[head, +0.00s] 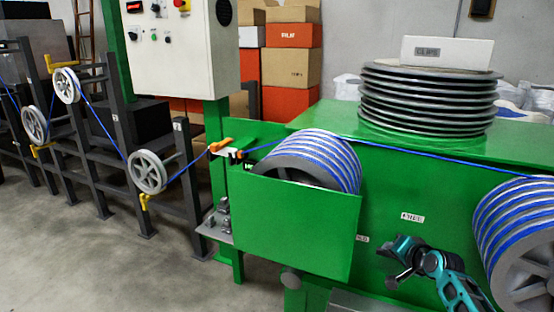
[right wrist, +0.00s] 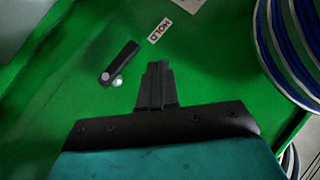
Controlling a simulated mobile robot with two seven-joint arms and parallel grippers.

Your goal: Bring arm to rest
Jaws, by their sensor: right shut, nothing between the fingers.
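My right arm comes in from the lower right of the head view. Its dark right gripper (head: 392,262) is in front of the green machine panel (head: 385,190), between the two cable drums. The right wrist view shows the gripper's two black fingers (right wrist: 157,72) pressed together with nothing between them. Beyond them are a small dark lever (right wrist: 119,63) and a label reading HOLD (right wrist: 160,32). I cannot tell whether the fingertips touch the panel. My left gripper is not in view.
A drum wound with blue cable (head: 325,155) stands behind a green guard (head: 295,225). Another drum (head: 518,230) is close to the right arm. Blue cable runs over several pulleys (head: 148,172) on dark frames at left. The grey floor (head: 80,260) in the left foreground is clear.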

